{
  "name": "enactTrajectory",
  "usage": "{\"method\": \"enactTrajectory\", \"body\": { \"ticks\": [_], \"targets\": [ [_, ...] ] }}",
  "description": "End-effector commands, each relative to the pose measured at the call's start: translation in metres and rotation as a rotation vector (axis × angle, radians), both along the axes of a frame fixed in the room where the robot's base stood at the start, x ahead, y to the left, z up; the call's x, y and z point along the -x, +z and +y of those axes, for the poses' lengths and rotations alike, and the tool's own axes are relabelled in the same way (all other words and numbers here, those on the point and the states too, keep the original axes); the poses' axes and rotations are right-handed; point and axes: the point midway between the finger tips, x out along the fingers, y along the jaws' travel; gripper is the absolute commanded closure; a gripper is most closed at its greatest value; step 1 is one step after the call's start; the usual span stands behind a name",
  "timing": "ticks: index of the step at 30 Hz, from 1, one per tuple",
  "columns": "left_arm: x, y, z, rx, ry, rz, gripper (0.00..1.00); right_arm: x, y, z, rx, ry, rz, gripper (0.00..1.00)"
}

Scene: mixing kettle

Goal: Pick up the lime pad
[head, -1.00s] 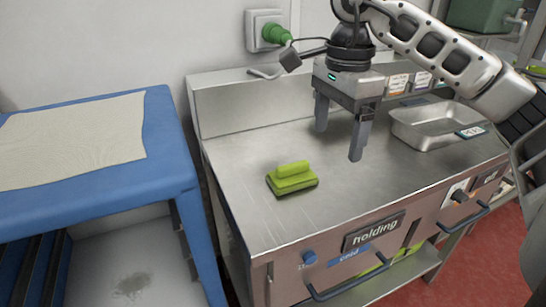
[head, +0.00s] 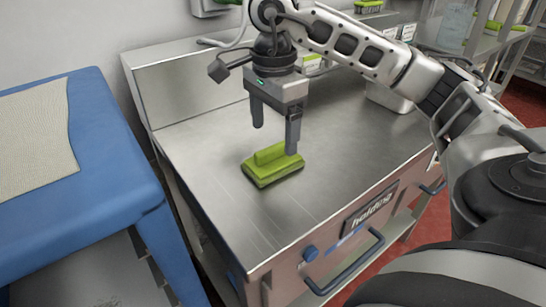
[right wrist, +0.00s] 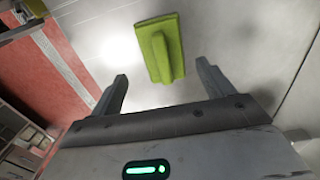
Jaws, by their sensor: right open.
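The lime pad (head: 272,167) lies flat on the steel counter, a green slab with a raised grip along its top. It also shows in the right wrist view (right wrist: 160,48), beyond the fingertips and roughly between their lines. My right gripper (head: 275,138) is open and points down just above and behind the pad, with one finger partly overlapping the pad's far edge in the head view. In the right wrist view the open jaws (right wrist: 162,85) have nothing between them. My left gripper is not in view.
The steel counter (head: 215,170) is clear around the pad. A raised back ledge (head: 190,85) runs along the wall. A blue table (head: 110,185) with a beige cloth (head: 35,140) stands at left. A metal pan (head: 390,97) sits behind my right arm.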

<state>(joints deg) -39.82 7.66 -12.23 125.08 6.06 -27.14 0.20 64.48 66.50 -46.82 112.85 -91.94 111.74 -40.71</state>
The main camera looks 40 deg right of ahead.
Motion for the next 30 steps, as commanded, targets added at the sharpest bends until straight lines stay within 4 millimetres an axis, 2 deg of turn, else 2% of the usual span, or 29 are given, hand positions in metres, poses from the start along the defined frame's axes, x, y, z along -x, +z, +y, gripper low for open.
{"method": "enactTrajectory", "body": {
  "ticks": [5,13,22,23,24,27,30],
  "targets": [
    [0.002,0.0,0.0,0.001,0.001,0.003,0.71,0.0,-0.013,-0.001,0.0,0.0,0.004,0.2],
    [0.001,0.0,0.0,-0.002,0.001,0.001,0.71,-0.003,-0.051,-0.004,0.0,0.0,0.003,0.2],
    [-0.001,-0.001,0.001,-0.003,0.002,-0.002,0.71,-0.003,-0.056,-0.004,0.0,0.0,0.0,0.2],
    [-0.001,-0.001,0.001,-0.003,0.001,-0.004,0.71,-0.003,-0.056,-0.003,0.0,0.0,0.0,0.26],
    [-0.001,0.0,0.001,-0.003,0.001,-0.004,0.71,-0.003,-0.056,-0.003,0.0,0.0,0.0,0.37],
    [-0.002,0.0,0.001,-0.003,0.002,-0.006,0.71,-0.003,-0.056,-0.003,0.0,0.0,0.0,0.6],
    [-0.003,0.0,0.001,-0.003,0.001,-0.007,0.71,-0.003,-0.055,-0.003,-0.001,0.0,0.0,0.6]
  ]
}}
